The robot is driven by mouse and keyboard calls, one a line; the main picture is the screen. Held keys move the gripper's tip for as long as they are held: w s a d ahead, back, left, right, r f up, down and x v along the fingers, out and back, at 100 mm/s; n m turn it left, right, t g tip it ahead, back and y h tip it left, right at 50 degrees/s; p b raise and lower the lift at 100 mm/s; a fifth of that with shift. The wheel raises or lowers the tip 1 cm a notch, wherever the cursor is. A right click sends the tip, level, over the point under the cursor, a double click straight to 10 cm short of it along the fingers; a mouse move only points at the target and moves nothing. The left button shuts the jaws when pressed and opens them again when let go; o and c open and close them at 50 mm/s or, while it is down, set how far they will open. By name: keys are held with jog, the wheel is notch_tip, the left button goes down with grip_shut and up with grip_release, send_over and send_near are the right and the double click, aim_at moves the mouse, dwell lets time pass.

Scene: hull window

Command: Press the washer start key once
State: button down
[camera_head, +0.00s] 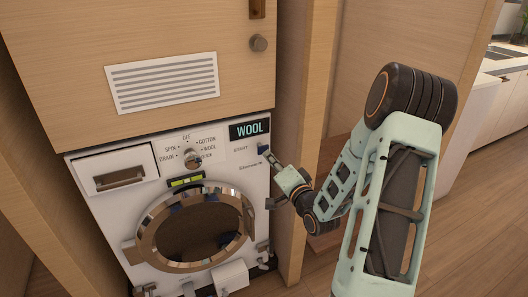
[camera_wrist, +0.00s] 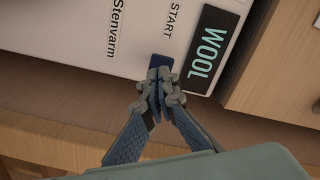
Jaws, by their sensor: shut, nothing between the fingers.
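The white washer (camera_head: 105,215) stands under a wooden cabinet, its panel facing me. Its display (camera_head: 250,130) reads WOOL; it also shows in the wrist view (camera_wrist: 210,48). The dark blue start key (camera_wrist: 160,61) sits beside the START label and shows in the head view (camera_head: 262,148) near the panel's right edge. My gripper (camera_wrist: 159,80) is shut and empty, its fingertips at the key and covering part of it. In the head view my gripper (camera_head: 270,156) reaches in from the right. I cannot tell whether the tips touch or press the key.
A program dial (camera_head: 192,158) sits left of the key, with its mark near the program names. A detergent drawer (camera_head: 118,175) and the round door (camera_head: 195,230) are shut. A wooden wall panel (camera_head: 300,130) stands close on the right of the washer. Wooden floor lies further right.

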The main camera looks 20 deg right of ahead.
jog(key=shift+w, duration=1.1)
jog(key=shift+w+b, duration=0.1)
jog(key=shift+b, duration=0.2)
jog(key=shift+s, duration=1.3)
jog(key=s, duration=0.5)
jog(key=shift+d, duration=0.1)
jog(key=shift+w, duration=0.1)
